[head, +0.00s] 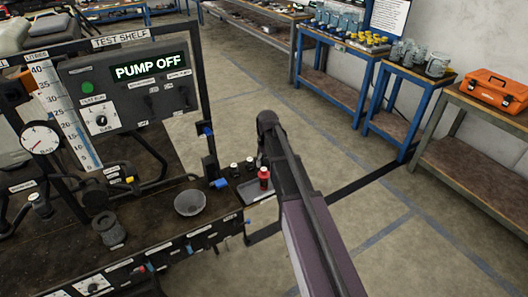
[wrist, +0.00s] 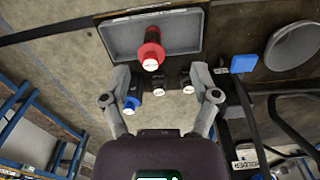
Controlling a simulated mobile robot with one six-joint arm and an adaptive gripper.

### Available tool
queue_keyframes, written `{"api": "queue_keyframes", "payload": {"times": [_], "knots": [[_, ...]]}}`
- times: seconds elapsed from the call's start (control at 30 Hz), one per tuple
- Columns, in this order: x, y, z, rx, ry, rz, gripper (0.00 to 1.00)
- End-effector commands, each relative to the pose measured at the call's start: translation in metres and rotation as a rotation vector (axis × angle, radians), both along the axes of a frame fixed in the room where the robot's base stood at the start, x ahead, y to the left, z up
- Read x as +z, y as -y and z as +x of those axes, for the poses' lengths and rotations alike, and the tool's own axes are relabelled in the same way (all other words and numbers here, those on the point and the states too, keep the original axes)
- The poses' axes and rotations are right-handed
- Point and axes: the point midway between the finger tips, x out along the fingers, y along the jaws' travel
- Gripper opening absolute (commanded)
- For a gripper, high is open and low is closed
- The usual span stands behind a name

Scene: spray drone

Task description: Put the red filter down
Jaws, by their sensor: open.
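The red filter (head: 264,178) stands upright with its white-marked end up, on a small grey tray (head: 255,191) at the right end of the bench. In the wrist view the red filter (wrist: 151,52) is over the tray (wrist: 182,38), near its lower edge. My gripper (wrist: 161,78) is open, with a finger on each side of the lower middle of the wrist view. The red filter lies just beyond the fingertips, not between them, and nothing is gripped. In the head view my arm hides part of the tray's right side, and my fingers cannot be made out.
Two dark white-topped pieces (wrist: 187,84) and a blue white-topped piece (wrist: 131,104) show near my fingers. A grey bowl (head: 190,202) stands left of the tray. The test shelf panel (head: 130,85) reads PUMP OFF. Open floor (head: 410,235) lies to the right.

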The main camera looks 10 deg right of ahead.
Motion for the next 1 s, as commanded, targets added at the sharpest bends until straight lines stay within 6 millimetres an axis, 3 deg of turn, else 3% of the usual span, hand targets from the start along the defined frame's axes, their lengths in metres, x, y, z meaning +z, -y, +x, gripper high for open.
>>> {"api": "queue_keyframes", "payload": {"times": [0.03,0.2,0.3,0.43,0.6,1.0], "knots": [[0.000,-0.001,-0.033,-0.019,0.000,0.000,0.78],[0.000,-0.004,-0.112,-0.102,-0.001,0.000,0.78],[0.000,-0.006,-0.153,-0.147,-0.001,0.000,0.78],[0.000,-0.007,-0.192,-0.194,-0.001,0.000,0.78],[0.000,-0.008,-0.215,-0.226,-0.001,0.000,0.78],[0.001,-0.008,-0.216,-0.231,-0.001,0.000,0.78]]}}
